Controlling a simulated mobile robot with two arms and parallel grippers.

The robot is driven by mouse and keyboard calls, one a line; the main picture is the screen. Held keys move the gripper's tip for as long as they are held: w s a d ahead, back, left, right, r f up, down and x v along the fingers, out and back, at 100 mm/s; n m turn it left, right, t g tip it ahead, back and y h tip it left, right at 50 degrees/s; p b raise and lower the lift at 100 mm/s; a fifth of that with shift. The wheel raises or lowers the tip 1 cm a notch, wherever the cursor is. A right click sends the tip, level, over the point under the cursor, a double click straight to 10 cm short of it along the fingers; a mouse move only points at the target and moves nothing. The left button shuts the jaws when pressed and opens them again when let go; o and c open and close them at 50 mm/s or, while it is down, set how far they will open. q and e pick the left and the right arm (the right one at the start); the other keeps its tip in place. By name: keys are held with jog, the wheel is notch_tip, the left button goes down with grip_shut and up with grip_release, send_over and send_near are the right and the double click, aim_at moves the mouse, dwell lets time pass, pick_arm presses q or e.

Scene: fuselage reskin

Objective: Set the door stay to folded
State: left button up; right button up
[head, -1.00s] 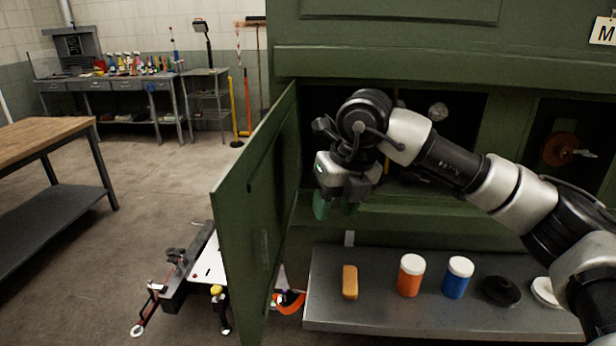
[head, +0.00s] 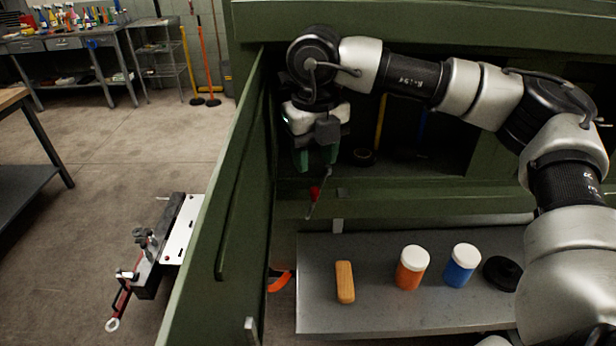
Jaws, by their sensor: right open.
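The green door (head: 215,225) stands open at the left of the green cabinet. A thin grey rod with a red grip (head: 314,193), which looks like the door stay, sits at the front edge of the cabinet opening and slants down to the left. My right gripper (head: 316,160) points down just above the red grip, its green-tipped fingers apart and empty. I cannot tell whether the fingertips touch the rod. The rod's attachment is hard to make out. My left gripper is not in view.
A grey shelf (head: 385,315) below the opening holds an orange-brown block (head: 345,282), an orange jar (head: 411,268), a blue jar (head: 461,266) and a black disc (head: 502,272). A white board with dark clamps (head: 182,230) lies left of the door. Open floor lies beyond.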

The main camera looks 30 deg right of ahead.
aim_at(315, 189)
notch_tip(315, 189, down, 6)
jog(key=shift+s+r+p, duration=0.1)
jog(key=shift+p, duration=0.85)
jog(key=shift+f, duration=0.5)
grip_shut()
